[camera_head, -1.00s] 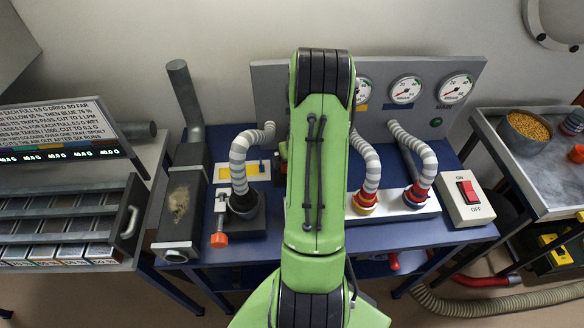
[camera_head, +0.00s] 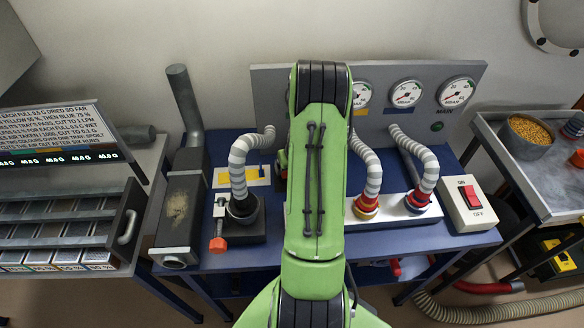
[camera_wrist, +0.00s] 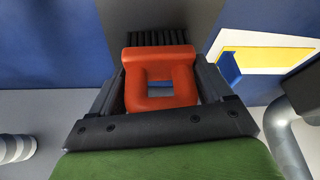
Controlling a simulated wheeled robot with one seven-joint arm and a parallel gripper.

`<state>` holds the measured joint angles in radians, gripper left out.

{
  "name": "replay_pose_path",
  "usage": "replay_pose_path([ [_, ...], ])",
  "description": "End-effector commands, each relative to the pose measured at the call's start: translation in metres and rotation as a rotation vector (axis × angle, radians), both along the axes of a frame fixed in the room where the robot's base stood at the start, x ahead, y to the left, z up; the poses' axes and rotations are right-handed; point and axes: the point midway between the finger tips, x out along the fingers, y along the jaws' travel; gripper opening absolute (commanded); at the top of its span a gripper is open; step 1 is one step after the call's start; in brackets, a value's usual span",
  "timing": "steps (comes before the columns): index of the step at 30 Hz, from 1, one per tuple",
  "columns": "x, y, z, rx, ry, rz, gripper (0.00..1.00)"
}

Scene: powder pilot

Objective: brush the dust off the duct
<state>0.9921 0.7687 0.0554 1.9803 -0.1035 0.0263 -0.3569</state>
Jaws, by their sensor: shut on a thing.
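The duct (camera_head: 170,235) is a dark grey box on the left of the blue bench in the head view, with a brownish dust patch (camera_head: 177,205) on its top. A grey pipe (camera_head: 186,105) rises behind it. In the wrist view, my gripper (camera_wrist: 160,92) is shut on the orange-red loop handle of a brush (camera_wrist: 160,53). Its black bristles (camera_wrist: 163,39) show past the handle. In the head view my green arm hides most of the gripper and the brush. They are to the right of the duct, apart from it.
A black base with a striped hose (camera_head: 239,170) and an orange-knobbed valve (camera_head: 218,244) stands between duct and arm. A yellow-and-white panel (camera_head: 235,177) lies behind it. Hoses, gauges and a red switch (camera_head: 467,194) are to the right. A drawer rack (camera_head: 70,225) is at left.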

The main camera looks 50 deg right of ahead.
Motion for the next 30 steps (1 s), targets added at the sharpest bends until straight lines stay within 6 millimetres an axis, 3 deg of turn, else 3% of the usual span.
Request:
replay_pose_path([
  [5,0.000,0.000,0.001,0.000,0.000,0.000,0.48],
  [30,0.000,0.000,0.051,0.000,0.000,0.000,0.48],
])
